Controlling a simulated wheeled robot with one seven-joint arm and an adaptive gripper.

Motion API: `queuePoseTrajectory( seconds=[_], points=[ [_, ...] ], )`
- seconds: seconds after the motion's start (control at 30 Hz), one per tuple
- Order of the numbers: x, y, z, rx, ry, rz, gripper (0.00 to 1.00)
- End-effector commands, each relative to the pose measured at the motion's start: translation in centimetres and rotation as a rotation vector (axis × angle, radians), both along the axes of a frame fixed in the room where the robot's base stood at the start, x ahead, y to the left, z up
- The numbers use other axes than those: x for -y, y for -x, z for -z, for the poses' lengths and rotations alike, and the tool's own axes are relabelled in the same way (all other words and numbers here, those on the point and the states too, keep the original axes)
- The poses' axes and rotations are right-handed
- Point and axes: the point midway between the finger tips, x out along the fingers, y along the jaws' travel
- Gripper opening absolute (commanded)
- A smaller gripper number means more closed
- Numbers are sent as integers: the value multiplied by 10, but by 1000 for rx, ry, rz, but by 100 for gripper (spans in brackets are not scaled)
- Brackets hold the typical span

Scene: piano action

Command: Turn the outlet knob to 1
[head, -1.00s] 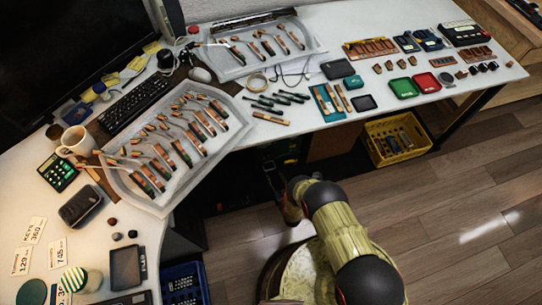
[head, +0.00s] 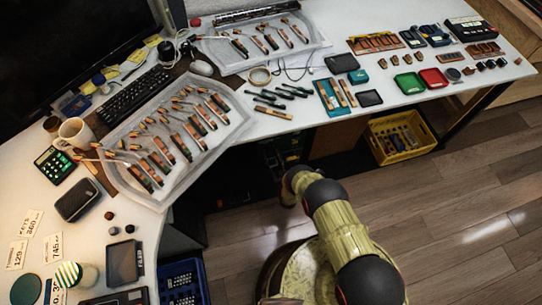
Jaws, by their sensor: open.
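I cannot make out the outlet knob in the head view. A dark unit (head: 283,150) with faint green and yellowish marks stands in the shadow under the desk, too dark to read. My arm reaches toward it from the lower right. Its far link ends just in front of the desk edge, below this unit. My gripper does not show; it is hidden beyond the arm or lost in the dark, so I cannot see what it touches.
The white desk (head: 225,165) overhangs the dark space. A clear tray (head: 238,140) holds piano action parts near its edge. A yellow crate (head: 385,157) stands on the floor to the right, a blue crate (head: 183,284) at lower left. The wooden floor (head: 470,200) at right is clear.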

Motion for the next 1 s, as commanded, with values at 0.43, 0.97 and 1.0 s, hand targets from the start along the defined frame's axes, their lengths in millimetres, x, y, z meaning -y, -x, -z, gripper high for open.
queuePoseTrajectory(
  seconds=[0.43,0.97,1.0],
  points=[
    [0,0,0,-1,0,0,39],
    [0,0,0,-1,0,0,8],
    [0,0,0,-1,0,0,7]
  ],
)
